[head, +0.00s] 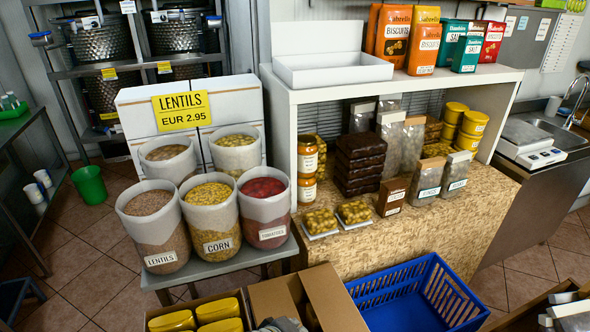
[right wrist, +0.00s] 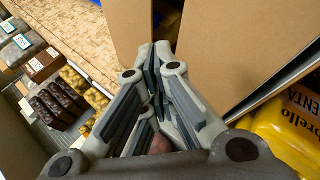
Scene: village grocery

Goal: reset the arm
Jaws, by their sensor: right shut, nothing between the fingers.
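My right gripper (right wrist: 154,52) fills the middle of the right wrist view. Its fingers are shut, with nothing between them. The tips lie in front of an open cardboard box (right wrist: 235,45); I cannot tell whether they touch it. In the head view a small grey part at the bottom edge, beside the cardboard box (head: 336,302), seems to be this gripper (head: 281,325); the rest of the arm is out of frame. My left gripper is not in view.
Yellow packs (head: 219,308) sit in a box left of the open box; one yellow pack (right wrist: 285,135) shows close at the wrist. A blue crate (head: 385,285) stands right. Behind are the goods counter (head: 370,250) and grain bins (head: 210,215).

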